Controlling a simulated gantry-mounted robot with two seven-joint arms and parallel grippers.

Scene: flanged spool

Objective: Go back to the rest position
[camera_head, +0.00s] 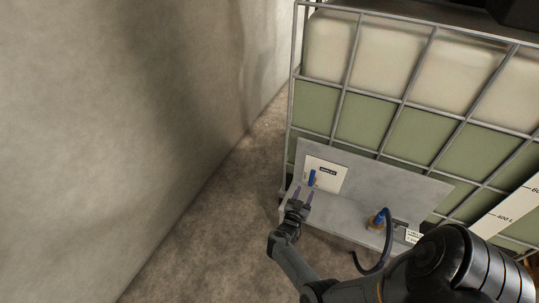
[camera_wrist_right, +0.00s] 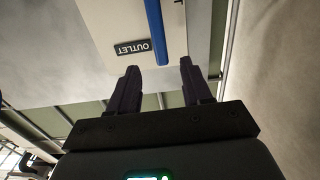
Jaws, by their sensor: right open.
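My right gripper (camera_head: 299,196) is open and empty. It is in front of the left part of a grey metal panel and shelf (camera_head: 345,211). Its two dark fingers also show in the right wrist view (camera_wrist_right: 160,82), apart with nothing between them. A blue handle (camera_head: 312,178) stands on a white plate (camera_head: 325,173) just beyond the fingertips. In the right wrist view the blue handle (camera_wrist_right: 157,32) lies past the fingers, beside a dark OUTLET label (camera_wrist_right: 133,48). I cannot tell the exact gap. My left gripper does not show.
A caged tank (camera_head: 405,95) with green liquid stands behind the panel. A blue and brass fitting (camera_head: 378,220) with a dark blue hose (camera_head: 386,245) sits to the right on the shelf. A concrete wall (camera_head: 100,120) rises at left. The floor (camera_head: 215,235) between is clear.

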